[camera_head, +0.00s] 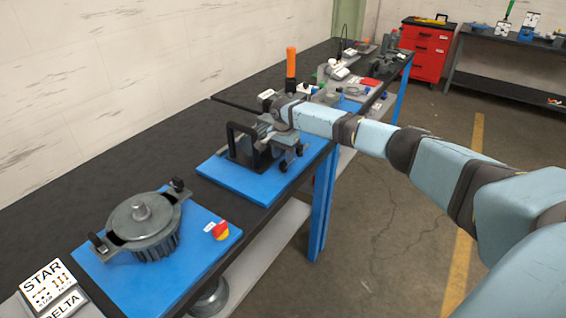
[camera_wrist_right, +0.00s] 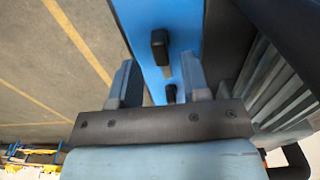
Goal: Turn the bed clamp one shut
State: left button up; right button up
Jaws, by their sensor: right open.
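Two black clamp handles stand on the blue bed plate (camera_head: 262,187). I cannot tell which is bed clamp one. In the head view one black knob (camera_head: 283,166) sits at the plate's right side and another (camera_head: 299,149) farther back, just below my right gripper (camera_head: 287,140). In the right wrist view a larger black handle (camera_wrist_right: 159,46) lies ahead of the fingers, and a smaller black knob (camera_wrist_right: 171,93) shows between them, against the blue plate (camera_wrist_right: 168,18). The right gripper (camera_wrist_right: 160,83) is open, with nothing gripped. My left gripper is out of view.
A finned grey motor with a black frame (camera_head: 242,145) stands on the plate, close beside my right gripper. An orange handle (camera_head: 291,68) rises behind the gripper.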

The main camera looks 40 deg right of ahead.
aim_at(283, 162)
jog(key=shift+f, duration=1.75)
grip_shut()
jog(key=shift+r, duration=0.1)
